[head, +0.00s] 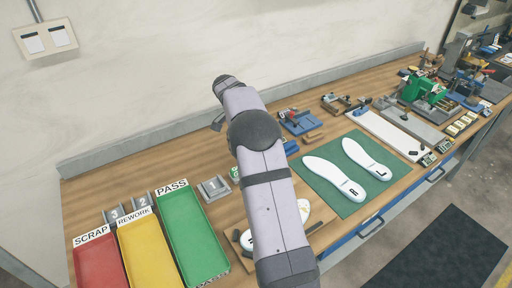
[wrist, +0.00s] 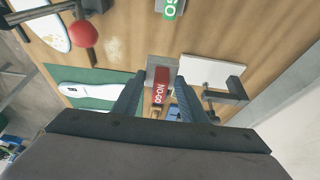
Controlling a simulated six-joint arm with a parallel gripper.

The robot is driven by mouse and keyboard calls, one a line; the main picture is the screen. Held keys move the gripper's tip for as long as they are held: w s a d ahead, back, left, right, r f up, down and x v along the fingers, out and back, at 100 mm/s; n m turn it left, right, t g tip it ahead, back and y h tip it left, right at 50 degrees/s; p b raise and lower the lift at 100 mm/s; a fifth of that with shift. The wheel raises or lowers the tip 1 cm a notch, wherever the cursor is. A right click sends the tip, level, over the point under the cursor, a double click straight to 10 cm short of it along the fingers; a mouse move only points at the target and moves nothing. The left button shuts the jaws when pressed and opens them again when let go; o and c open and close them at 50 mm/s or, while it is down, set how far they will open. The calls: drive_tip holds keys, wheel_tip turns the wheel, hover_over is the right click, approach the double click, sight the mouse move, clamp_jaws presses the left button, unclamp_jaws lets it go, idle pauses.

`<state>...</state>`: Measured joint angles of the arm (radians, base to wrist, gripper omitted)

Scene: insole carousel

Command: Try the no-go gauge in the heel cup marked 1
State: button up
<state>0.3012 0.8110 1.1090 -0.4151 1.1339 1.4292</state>
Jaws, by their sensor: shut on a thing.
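The no-go gauge (wrist: 159,92) has a red handle lettered NO-GO and shows between my fingers in the wrist view. My gripper (wrist: 160,80) is shut on it. A grey block (wrist: 160,62) lies at the gauge's far end; I cannot tell whether they touch. In the head view my arm hides the gripper and the gauge. A grey block marked 1 (head: 213,188) stands on the bench left of my arm, but whether it is the heel cup is unclear. Similar blocks marked 2 (head: 141,203) and 3 (head: 114,214) stand behind the trays.
Red SCRAP (head: 99,262), yellow REWORK (head: 143,245) and green PASS (head: 190,235) trays are at left. White insoles (head: 334,180) lie on a green mat (head: 325,154). A green GO gauge (wrist: 170,9) and a red ball (wrist: 83,34) show in the wrist view.

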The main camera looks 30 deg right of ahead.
drive_tip(key=a+n+t+y+p, duration=0.1)
drive_tip(key=a+n, duration=0.1)
drive_tip(key=n, duration=0.2)
drive_tip(key=a+f+n+t+y+p, duration=0.1)
drive_tip(key=a+n, duration=0.1)
drive_tip(key=n, duration=0.2)
drive_tip(key=a+n+t+p, duration=0.1)
drive_tip(key=a+n+t, duration=0.1)
drive_tip(key=n, duration=0.3)
drive_tip(key=shift+s+a+f+y, duration=0.1)
drive_tip(key=shift+s+f+y, duration=0.15)
drive_tip(key=shift+s+y, duration=0.15)
drive_tip(key=a+n+y, duration=0.1)
drive_tip(key=n, duration=0.1)
drive_tip(key=a+n+p, duration=0.1)
drive_tip(key=n, duration=0.1)
drive_tip(key=shift+a+n+t+y, duration=0.1)
drive_tip(key=shift+n+t+y, duration=0.2)
drive_tip(key=shift+n+y, duration=0.1)
drive_tip(key=w+a+r+n+g+y+p, duration=0.1)
drive_tip(key=a+n+g+y+p, duration=0.3)
drive_tip(key=n, duration=1.4)
drive_tip(key=a, duration=0.4)
drive_tip(key=shift+a+r+g, duration=0.3)
drive_tip(key=shift+a+r, duration=0.05)
drive_tip(key=shift+f+y, duration=0.1)
drive_tip(key=shift+y, duration=0.2)
